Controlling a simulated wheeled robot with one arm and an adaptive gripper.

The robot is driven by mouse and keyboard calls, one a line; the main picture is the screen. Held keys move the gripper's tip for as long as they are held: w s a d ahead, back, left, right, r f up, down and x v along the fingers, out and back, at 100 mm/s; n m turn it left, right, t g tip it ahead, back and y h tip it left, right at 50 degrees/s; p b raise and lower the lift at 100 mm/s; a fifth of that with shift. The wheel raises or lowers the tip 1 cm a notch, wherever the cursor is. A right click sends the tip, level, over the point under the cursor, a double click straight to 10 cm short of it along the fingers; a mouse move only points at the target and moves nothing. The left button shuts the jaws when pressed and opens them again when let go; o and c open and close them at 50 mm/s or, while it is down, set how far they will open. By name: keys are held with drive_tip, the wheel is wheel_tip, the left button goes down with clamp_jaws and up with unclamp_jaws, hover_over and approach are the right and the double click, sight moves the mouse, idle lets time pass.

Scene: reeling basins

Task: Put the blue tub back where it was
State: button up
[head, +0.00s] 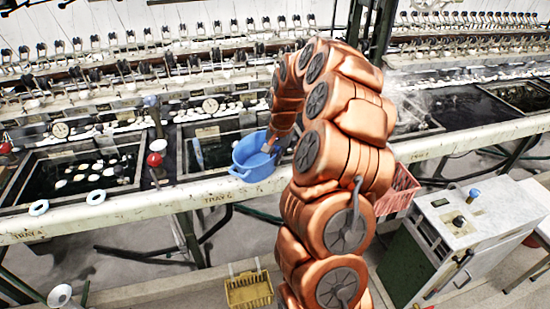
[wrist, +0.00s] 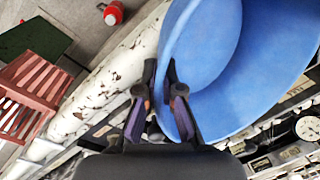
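The blue tub (head: 252,170) is at the front rail of the reeling bench, in front of a dark basin. It overlaps the rail in the head view, and I cannot tell whether it rests there or hangs just above. My gripper (head: 272,146) is at the tub's right side, partly hidden by my arm in the head view. In the wrist view the tub (wrist: 225,85) fills the upper right. My gripper (wrist: 162,72) has one finger on each side of its wall, close together, pinching it. The tub's inside looks empty where visible.
A red knob (head: 155,160) stands by the left basin. A yellow crate (head: 249,291) is below; a red crate (head: 399,190) and a cabinet (head: 465,225) are at right.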

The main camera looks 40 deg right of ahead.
drive_tip(key=o, duration=0.4)
drive_tip(key=shift+o, duration=0.2)
drive_tip(key=shift+r+p, duration=0.4)
drive_tip(key=shift+r, duration=0.05)
wheel_tip(320, 180, up, 12)
drive_tip(key=s+b, duration=0.1)
drive_tip(key=b, duration=0.2)
drive_tip(key=shift+s+d+f, duration=0.2)
drive_tip(key=shift+s+d, duration=0.05)
drive_tip(key=shift+d, duration=0.15)
